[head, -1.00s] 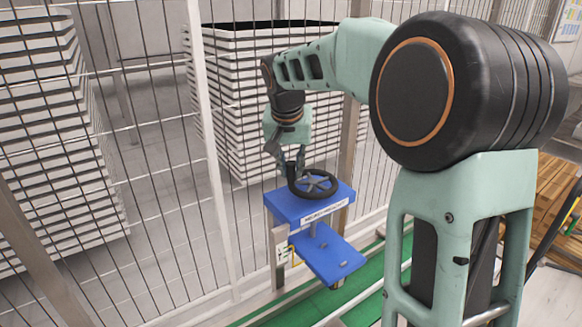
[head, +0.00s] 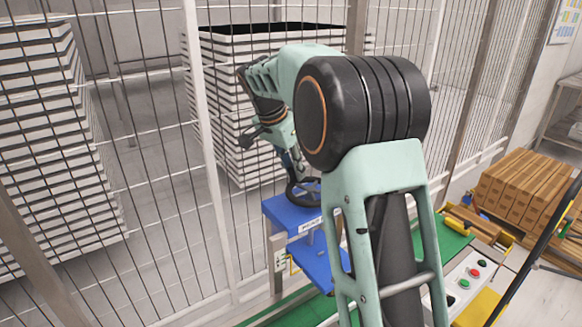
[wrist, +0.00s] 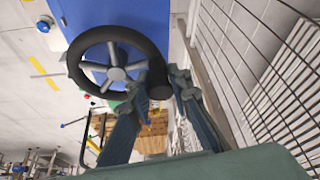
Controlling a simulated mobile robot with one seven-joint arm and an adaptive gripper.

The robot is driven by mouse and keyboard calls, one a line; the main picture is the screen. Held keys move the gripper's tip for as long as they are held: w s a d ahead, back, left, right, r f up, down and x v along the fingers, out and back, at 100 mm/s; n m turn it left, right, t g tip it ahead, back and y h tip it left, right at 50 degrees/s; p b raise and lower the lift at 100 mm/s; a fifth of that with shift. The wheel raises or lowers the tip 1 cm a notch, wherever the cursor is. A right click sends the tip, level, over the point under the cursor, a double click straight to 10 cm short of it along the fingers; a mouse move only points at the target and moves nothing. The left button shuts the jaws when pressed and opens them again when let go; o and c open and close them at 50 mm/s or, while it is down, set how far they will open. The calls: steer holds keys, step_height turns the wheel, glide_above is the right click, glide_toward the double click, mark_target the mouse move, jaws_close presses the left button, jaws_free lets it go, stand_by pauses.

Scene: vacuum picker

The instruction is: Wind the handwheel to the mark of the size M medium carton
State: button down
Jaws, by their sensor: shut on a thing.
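The black spoked handwheel (head: 291,195) sits on top of a blue block (head: 281,213) with a white label (head: 311,226) on its front. In the wrist view the wheel (wrist: 117,74) shows whole, with its grey hub and spokes. My gripper (head: 293,172) comes down tilted from the upper left to the wheel. In the wrist view its fingers (wrist: 160,88) stand either side of the dark handle (wrist: 157,82) at the wheel's rim and are shut on it.
A wire fence (head: 150,150) runs behind the wheel, with white stacks (head: 45,130) beyond it. Green strips (head: 282,308) lie below. At the right are brown cartons (head: 522,190) and a button panel (head: 466,275). My arm hides part of the block's right side.

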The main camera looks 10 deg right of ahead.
steer(key=m+p, duration=0.1)
steer(key=d+m+g+p, duration=0.1)
steer(key=w+m+p, duration=0.1)
steer(key=m, duration=0.1)
steer(key=shift+d+r+h, duration=0.35)
steer(key=shift+d+h, duration=0.05)
steer(key=shift+w+d+f+m+g+p, duration=0.1)
steer(key=shift+d+m+g+p, duration=0.2)
steer(key=shift+m+p, duration=0.3)
steer(key=shift+d+f+m+g+p, duration=0.1)
steer(key=shift+d+m+g+p, duration=0.25)
steer(key=shift+m, duration=0.35)
steer(key=c, duration=1.8)
jaws_free()
steer(key=shift+c, duration=0.2)
steer(key=v, duration=1.2)
